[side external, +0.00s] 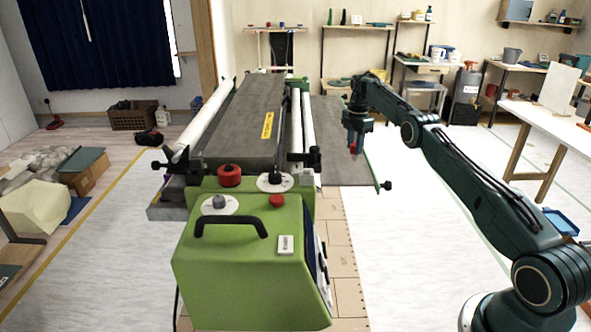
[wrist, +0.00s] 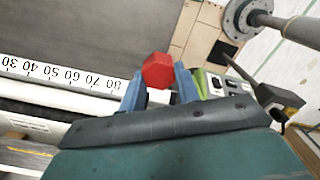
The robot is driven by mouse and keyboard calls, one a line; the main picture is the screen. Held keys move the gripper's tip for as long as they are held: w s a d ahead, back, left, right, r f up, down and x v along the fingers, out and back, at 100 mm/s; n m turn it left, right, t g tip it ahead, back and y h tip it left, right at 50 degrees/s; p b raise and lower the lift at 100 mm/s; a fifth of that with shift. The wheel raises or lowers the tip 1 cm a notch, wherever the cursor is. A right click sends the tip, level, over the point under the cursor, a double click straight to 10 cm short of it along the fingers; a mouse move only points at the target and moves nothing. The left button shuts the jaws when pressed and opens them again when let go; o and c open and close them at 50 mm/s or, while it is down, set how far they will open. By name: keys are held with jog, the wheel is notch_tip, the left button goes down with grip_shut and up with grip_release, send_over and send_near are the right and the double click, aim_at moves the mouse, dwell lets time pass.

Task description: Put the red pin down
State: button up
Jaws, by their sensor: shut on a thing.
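The red pin (wrist: 158,71) shows in the wrist view as a red hexagonal head between the two blue fingertips of my gripper (wrist: 160,84). My gripper is shut on it. In the side view my gripper (side external: 354,138) points down, with a small bit of red (side external: 353,149) at its fingertips. It is at the right of the paster, over or near the grey side board (side external: 345,170). I cannot tell how high the pin is above the board. The pin's lower part is hidden.
The green wallpaper paster (side external: 250,255) stands in front, with a red knob (side external: 229,175), a red button (side external: 277,200) and a black handle (side external: 232,222). White rollers (side external: 308,130) run along it. A white scale (wrist: 60,74) shows in the wrist view. A white table (side external: 550,128) stands at right.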

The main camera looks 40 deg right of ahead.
aim_at(354, 160)
jog(key=shift+s+d, duration=0.1)
jog(key=shift+d, duration=0.1)
jog(key=shift+f, duration=3.95)
jog(key=shift+f, duration=0.15)
jog(key=o, duration=1.1)
jog(key=shift+c, duration=0.2)
jog(key=shift+r, duration=3.9)
